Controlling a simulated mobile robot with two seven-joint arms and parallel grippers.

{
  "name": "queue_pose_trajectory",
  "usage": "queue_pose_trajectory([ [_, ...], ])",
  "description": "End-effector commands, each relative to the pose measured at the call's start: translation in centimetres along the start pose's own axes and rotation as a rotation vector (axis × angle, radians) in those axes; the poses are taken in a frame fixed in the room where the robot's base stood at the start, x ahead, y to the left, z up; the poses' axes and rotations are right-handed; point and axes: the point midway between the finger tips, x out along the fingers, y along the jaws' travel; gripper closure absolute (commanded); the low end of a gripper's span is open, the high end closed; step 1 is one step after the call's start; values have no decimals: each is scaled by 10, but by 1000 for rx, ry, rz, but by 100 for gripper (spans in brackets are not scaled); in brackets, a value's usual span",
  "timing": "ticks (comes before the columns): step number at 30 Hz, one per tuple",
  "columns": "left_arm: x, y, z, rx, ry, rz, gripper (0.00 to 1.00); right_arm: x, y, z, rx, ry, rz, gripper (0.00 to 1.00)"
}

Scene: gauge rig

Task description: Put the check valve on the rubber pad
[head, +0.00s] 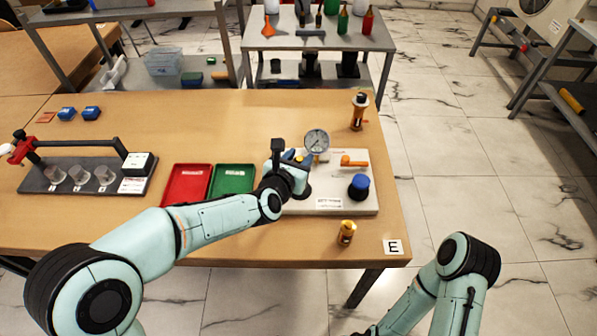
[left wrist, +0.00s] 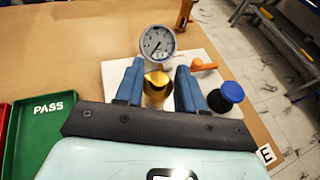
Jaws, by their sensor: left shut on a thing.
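My left gripper (head: 297,158) is over the left part of a pale board, its blue fingers pointing away from me. In the left wrist view the fingers (left wrist: 157,85) are shut on a brass-coloured piece (left wrist: 157,90), which I take to be the check valve. The gauge hides part of the view just beyond it. A dark round patch (head: 304,192) shows on the board beneath the gripper; I cannot tell whether it is the rubber pad. My right arm shows at the lower right, but its gripper is out of view.
The board (head: 335,205) carries a gauge (head: 317,142), an orange lever (head: 353,161) and a blue knob (head: 359,186). A brass fitting (head: 346,232) stands in front, an orange-brown fitting (head: 358,110) behind. Red (head: 186,184) and green (head: 232,180) trays lie left.

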Motion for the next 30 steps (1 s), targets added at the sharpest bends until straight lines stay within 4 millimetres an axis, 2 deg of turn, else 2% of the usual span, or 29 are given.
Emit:
queue_pose_trajectory([
  [3,7,-1,-19,1,4,-1,97,4,0,-2,-1,5,-1,31],
  [7,13,-1,-35,1,3,-1,97,6,1,-3,-1,9,-3,31],
  [19,15,-1,-39,0,0,-1,97,8,1,-4,-2,12,-3,31],
  [20,15,-1,-40,0,2,-1,52,7,1,-4,-2,12,-3,31],
  [21,15,-1,-39,0,2,-1,38,7,1,-4,-2,12,-3,31],
  [22,15,-1,-39,0,2,-1,36,7,1,-4,-2,12,-3,31],
  [30,15,-1,-39,0,2,-1,36,7,1,-4,-2,12,-3,31],
])
